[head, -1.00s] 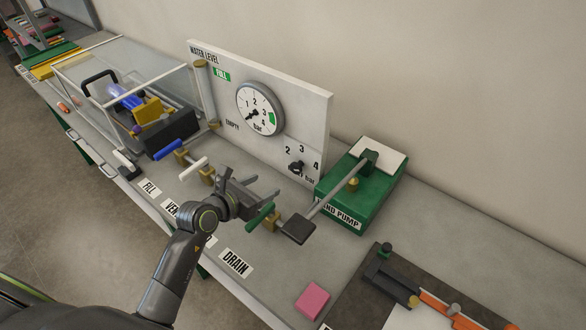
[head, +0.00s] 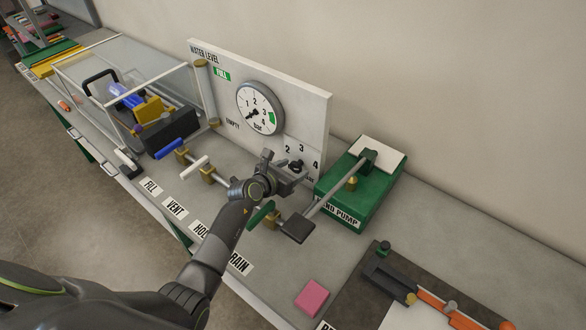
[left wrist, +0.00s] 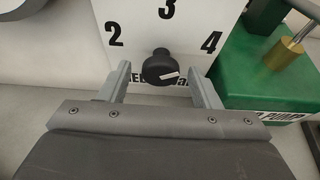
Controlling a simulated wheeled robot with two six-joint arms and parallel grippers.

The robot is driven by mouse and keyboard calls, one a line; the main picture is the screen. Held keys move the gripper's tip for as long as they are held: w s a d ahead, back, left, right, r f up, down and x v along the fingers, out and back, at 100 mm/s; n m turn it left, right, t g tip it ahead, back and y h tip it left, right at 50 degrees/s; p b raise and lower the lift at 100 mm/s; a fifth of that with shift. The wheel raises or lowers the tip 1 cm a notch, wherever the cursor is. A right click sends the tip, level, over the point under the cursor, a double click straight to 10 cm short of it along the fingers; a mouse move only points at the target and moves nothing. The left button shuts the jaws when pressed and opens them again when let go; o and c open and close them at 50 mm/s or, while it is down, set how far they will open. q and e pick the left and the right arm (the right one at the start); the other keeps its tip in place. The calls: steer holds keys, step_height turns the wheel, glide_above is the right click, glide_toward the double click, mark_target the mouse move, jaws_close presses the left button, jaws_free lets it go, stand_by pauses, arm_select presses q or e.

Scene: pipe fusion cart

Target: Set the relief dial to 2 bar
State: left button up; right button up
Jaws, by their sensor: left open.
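The relief dial is a black knob (head: 296,165) low on the white panel, with 2, 3 and 4 printed around it. In the left wrist view the knob (left wrist: 161,67) stands between and slightly beyond my left gripper's fingertips (left wrist: 158,72), with a visible gap on both sides. A short white mark shows on the knob's lower front; I cannot tell which number it indicates. My left gripper (head: 287,176) is open and empty in front of the dial. It partly covers the lettering below the knob. My right gripper is not in view.
A round pressure gauge (head: 260,108) sits on the panel above left. The green hand pump (head: 358,195) stands close on the right, its lever (head: 330,197) reaching forward beside my gripper. Valve handles, including a green one (head: 261,214), line the bench. A pink block (head: 312,298) lies in front.

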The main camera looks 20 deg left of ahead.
arm_select(q)
steer(key=shift+w+d+f, duration=0.1)
steer(key=shift+w+f, duration=0.05)
steer(key=shift+w, duration=0.15)
steer(key=c, duration=1)
steer(key=shift+n+g+h, duration=0.4)
steer(key=shift+n+h, duration=0.4)
steer(key=shift+n, duration=0.2)
steer(key=shift+n+h+b, duration=0.45)
steer(key=shift+n+h, duration=0.35)
steer(key=shift+n, duration=0.5)
